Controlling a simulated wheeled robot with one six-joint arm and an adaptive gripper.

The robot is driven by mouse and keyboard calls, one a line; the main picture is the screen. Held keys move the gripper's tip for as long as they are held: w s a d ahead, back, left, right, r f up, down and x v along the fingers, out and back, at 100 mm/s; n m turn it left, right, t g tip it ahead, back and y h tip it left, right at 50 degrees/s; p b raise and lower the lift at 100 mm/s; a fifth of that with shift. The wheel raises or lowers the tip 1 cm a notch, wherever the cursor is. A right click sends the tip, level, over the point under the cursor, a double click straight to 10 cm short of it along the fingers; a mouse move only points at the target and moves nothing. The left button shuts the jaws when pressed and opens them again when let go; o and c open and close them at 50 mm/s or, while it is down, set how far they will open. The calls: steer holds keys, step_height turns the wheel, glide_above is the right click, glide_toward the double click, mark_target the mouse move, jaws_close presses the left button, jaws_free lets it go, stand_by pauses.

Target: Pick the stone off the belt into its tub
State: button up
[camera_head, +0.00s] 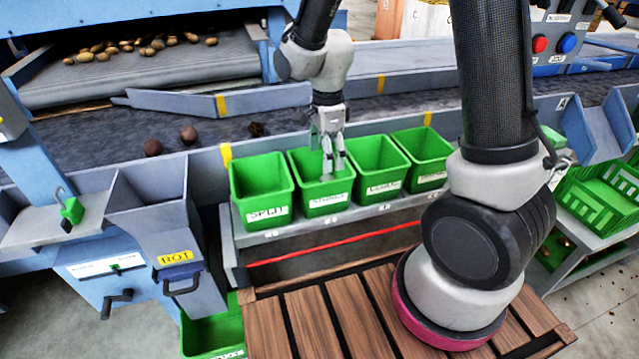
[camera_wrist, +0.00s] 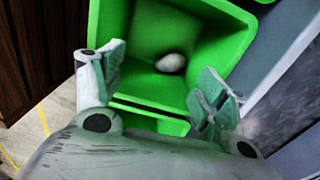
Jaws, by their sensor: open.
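My gripper (camera_head: 333,174) points down over the second green tub from the left (camera_head: 304,196) in the row along the belt, fingertips at about its mouth. In the wrist view my gripper (camera_wrist: 160,90) has its two fingers spread wide with nothing between them. A pale, rounded stone (camera_wrist: 170,62) lies on the floor of a green tub (camera_wrist: 232,12) below the fingers, apart from them. The stone is hidden in the head view. The dark belt (camera_head: 330,104) runs behind the tubs. The tub labels are too blurred to read surely.
Two reddish-brown round lumps (camera_head: 189,134) and a dark clod (camera_head: 257,129) lie on the belt to the left. Other green tubs (camera_head: 262,210) stand close on either side. A grey chute marked ROT (camera_head: 150,215) is at left. Potatoes (camera_head: 150,47) lie on the upper conveyor.

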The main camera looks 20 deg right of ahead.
steer(key=shift+r, duration=0.1)
step_height(320, 180, up, 12)
stand_by(0.4)
steer(key=s+d+r+n+t, duration=0.2)
steer(key=s+d+r+n, duration=0.2)
steer(key=s+d+n, duration=0.3)
steer(key=s+d+r+n+t, duration=0.2)
steer(key=s+d+r+n, duration=0.3)
steer(key=s+d+n, duration=0.3)
steer(key=s+n, duration=0.2)
steer(key=s, duration=0.2)
